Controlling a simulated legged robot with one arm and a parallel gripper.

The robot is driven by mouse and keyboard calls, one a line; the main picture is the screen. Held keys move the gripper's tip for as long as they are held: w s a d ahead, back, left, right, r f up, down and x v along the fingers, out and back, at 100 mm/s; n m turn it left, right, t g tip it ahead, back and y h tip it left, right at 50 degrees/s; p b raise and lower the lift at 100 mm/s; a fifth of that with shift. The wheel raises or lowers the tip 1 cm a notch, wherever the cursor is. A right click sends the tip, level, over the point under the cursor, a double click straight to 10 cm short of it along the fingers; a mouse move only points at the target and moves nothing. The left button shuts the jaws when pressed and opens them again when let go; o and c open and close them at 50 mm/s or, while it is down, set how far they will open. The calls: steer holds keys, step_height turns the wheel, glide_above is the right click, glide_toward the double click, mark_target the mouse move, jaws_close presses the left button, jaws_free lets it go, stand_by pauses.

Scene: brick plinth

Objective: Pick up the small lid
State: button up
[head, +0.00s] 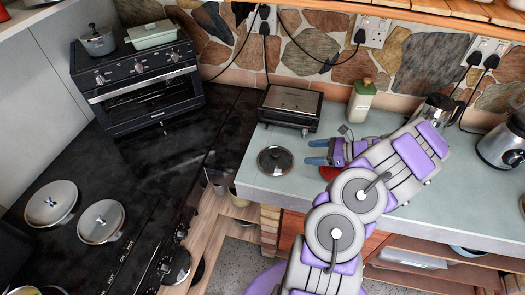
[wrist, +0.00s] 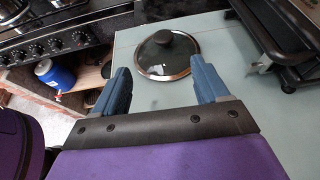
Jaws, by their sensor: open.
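The small lid (head: 275,160) is round dark glass with a metal rim and a black knob. It lies on the grey-green counter, near its left end. In the wrist view the lid (wrist: 151,62) is ahead of my gripper, roughly between the lines of the two fingers. My gripper (head: 316,152) is open and empty, to the right of the lid in the head view. In the wrist view the blue fingers of my gripper (wrist: 162,85) are spread wide, and the right finger is close to the lid's rim. I cannot tell whether they touch.
A toaster oven (head: 291,105) stands behind the lid. A green-white bottle (head: 361,100) stands near the wall. A red item (head: 329,171) is partly hidden by my arm. Larger lids (head: 101,221) lie on the black stove at left. A blue can (wrist: 55,74) is below the counter.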

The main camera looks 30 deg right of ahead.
steer(key=b, duration=0.2)
glide_toward(272, 155)
steer(key=shift+m, duration=0.3)
steer(key=w+f, duration=0.1)
steer(key=w+a+f, duration=0.1)
steer(key=w, duration=0.1)
steer(key=w+f, duration=0.1)
steer(key=shift+w+a, duration=0.2)
steer(key=shift+w, duration=0.05)
steer(key=shift+w+a+h, duration=0.3)
steer(key=shift+w+a, duration=0.05)
steer(key=shift+a, duration=0.15)
steer(key=b+x, duration=0.1)
steer(key=x, duration=0.2)
steer(key=shift+w+a+f, duration=0.2)
steer(key=shift+f, duration=0.1)
steer(key=shift+w+a+f, duration=0.1)
steer(key=shift+w+f, duration=0.05)
steer(key=shift+w, duration=0.3)
steer(key=shift+s+a+f, duration=0.1)
steer(key=shift+a+f, duration=0.05)
steer(key=c, duration=1.3)
